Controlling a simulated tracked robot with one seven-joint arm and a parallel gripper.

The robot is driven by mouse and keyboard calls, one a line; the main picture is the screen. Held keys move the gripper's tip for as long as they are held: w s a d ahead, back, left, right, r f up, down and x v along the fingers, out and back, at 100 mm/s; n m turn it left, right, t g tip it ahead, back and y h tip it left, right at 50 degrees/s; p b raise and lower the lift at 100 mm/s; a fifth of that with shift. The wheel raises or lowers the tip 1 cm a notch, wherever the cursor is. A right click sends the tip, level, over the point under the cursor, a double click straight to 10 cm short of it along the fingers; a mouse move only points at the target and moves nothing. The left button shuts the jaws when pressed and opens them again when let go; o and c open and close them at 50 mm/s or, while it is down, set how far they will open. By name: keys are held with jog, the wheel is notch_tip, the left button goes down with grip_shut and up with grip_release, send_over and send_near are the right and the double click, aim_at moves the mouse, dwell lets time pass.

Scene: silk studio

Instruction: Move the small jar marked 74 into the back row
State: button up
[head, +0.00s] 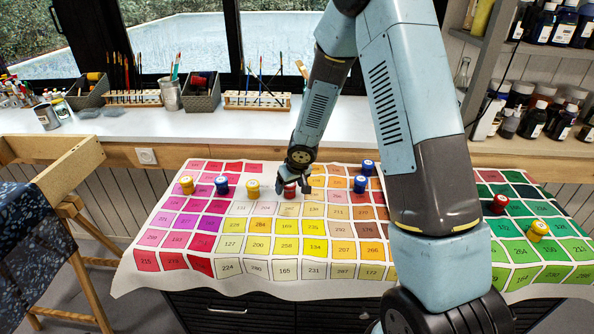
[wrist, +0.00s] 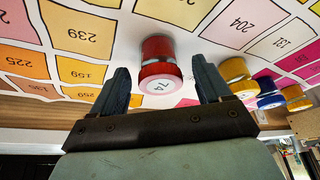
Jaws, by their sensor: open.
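The small red jar marked 74 (wrist: 161,62) shows its lid and number in the wrist view, standing on the printed colour cloth. In the head view the red jar (head: 290,192) is partly hidden by my gripper (head: 297,184). In the wrist view my gripper (wrist: 161,74) is open, with one finger on each side of the jar and a gap visible at both sides. The back row of colour squares (head: 234,168) lies along the cloth's far edge, just beyond the jar. The jar is on a nearer row.
Two yellow jars (head: 187,186) and a blue jar (head: 222,185) stand left of my gripper. Two blue jars (head: 360,184) stand to its right, one in the far row. A red jar (head: 499,204) and a yellow jar (head: 537,231) stand farther right. The near cloth is clear.

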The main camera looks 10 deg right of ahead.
jog(key=s+d+r+m+h, duration=0.1)
jog(key=s+d+r, duration=0.3)
jog(key=r, duration=0.5)
jog(key=s+d+r+m+t+h, duration=0.1)
jog(key=s+d+r+h, duration=0.1)
jog(key=s+d+r, duration=0.45)
jog(key=s+d+r+h, duration=0.1)
jog(key=s+r, duration=0.2)
jog(key=r, duration=0.8)
jog(key=s+d+r+m+y, duration=0.1)
jog(key=s+r, duration=0.3)
jog(key=s, duration=0.6)
jog(key=s+d+r+m+y, duration=0.1)
jog(key=s+d+r, duration=0.1)
jog(key=s+r, duration=0.3)
jog(key=s, duration=0.4)
jog(key=shift+s+d+r+m+t, duration=0.2)
jog(key=shift+s+d+m+t, duration=0.1)
jog(key=shift+s, duration=0.05)
